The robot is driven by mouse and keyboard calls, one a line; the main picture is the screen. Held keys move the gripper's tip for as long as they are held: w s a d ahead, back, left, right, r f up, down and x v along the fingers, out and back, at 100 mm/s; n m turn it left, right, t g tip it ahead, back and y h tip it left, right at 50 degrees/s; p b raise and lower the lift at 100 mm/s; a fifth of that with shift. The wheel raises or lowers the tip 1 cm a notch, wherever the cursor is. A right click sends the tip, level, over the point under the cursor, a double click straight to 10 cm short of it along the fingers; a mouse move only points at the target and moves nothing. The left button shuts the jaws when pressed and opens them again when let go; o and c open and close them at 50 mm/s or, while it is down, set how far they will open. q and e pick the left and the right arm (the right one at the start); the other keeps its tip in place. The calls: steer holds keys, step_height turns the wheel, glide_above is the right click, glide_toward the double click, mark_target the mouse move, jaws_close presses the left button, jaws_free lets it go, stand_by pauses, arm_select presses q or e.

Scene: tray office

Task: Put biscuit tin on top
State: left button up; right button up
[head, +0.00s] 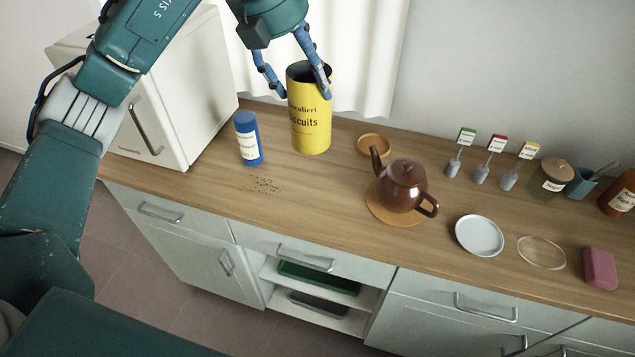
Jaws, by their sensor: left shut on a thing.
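The biscuit tin (312,125) is a tall yellow cylinder with dark lettering and a dark open-looking top. It is upright at the back of the wooden counter, and I cannot tell whether its base touches the wood. My left gripper (298,82) comes down from above and is shut on the tin's upper part, with one blue finger over the near right side of the rim and another at its left. The white fridge-like cabinet (185,105) stands at the left end of the counter, its top partly hidden behind my left arm. My right gripper is not in view.
A blue canister (248,138) stands left of the tin, with dark crumbs (265,184) in front. A brown teapot (403,185) sits on a round mat to the right. A white plate (479,235), label stands and jars fill the right side.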

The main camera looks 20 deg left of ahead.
mark_target(306, 132)
arm_select(q)
steer(key=shift+w+r+n, duration=0.4)
steer(key=shift+r, duration=0.3)
steer(key=shift+w+a, duration=0.1)
steer(key=shift+a, duration=0.05)
steer(key=shift+y, duration=0.3)
steer(key=f, duration=0.1)
steer(key=f+p, duration=0.1)
steer(key=f, duration=0.3)
steer(key=shift+s+f, duration=0.25)
steer(key=shift+s, duration=0.1)
steer(key=f+p, duration=0.2)
steer(key=f, duration=0.7)
steer(key=shift+w+f, duration=0.15)
steer(key=shift+w, duration=0.05)
steer(key=shift+f+p, duration=0.65)
steer(key=shift+f, duration=1.6)
steer(key=o, duration=1.6)
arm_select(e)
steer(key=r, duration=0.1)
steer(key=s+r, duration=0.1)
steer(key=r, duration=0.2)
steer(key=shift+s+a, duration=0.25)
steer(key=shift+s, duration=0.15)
